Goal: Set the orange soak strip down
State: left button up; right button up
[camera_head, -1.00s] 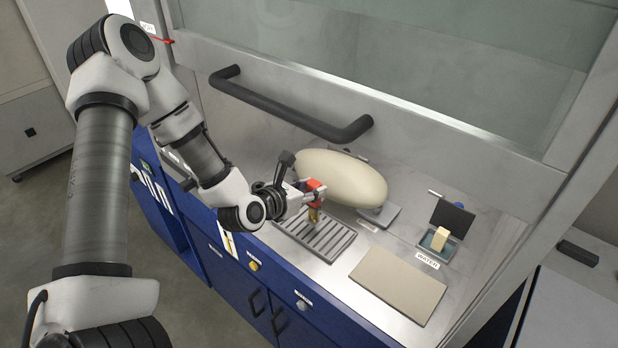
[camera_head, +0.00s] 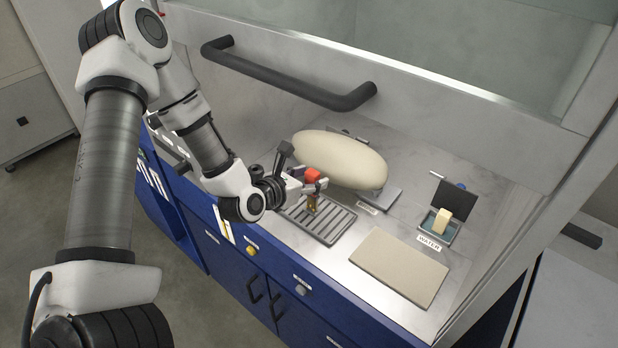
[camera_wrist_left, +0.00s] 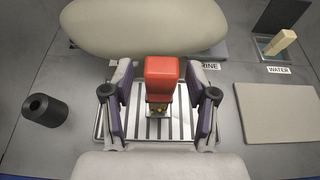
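The orange soak strip (camera_head: 312,175) has a red-orange block on top and a brassy lower part. It stands upright over the slotted grey rack (camera_head: 342,224), and its foot appears to rest there. In the left wrist view, its orange top (camera_wrist_left: 162,74) sits between the fingers of my left gripper (camera_wrist_left: 160,112). The fingers are spread, with a visible gap on each side of the strip. My left gripper (camera_head: 307,184) also shows around the strip in the head view. My right gripper is out of view.
A large cream oval body (camera_head: 340,160) lies behind the rack. A beige mat (camera_head: 400,267) is to the right. Beyond it is a WATER-labelled bath (camera_head: 430,226) holding a pale block (camera_head: 441,220). A black cylinder (camera_wrist_left: 42,110) stands left of the rack. A dark handle bar (camera_head: 285,82) crosses the cabinet front.

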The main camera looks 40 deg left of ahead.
pick_arm(q)
jog(key=shift+r, duration=0.25)
jog(key=shift+s+r+p, duration=0.15)
jog(key=shift+s+p, duration=0.1)
jog(key=shift+p, duration=0.05)
jog(key=v, duration=0.4)
jog(key=shift+s+r, duration=0.2)
jog(key=shift+s, duration=0.15)
jog(key=p+v, duration=0.6)
jog(key=p, duration=0.3)
jog(key=shift+s, duration=0.4)
jog(key=shift+w, duration=0.1)
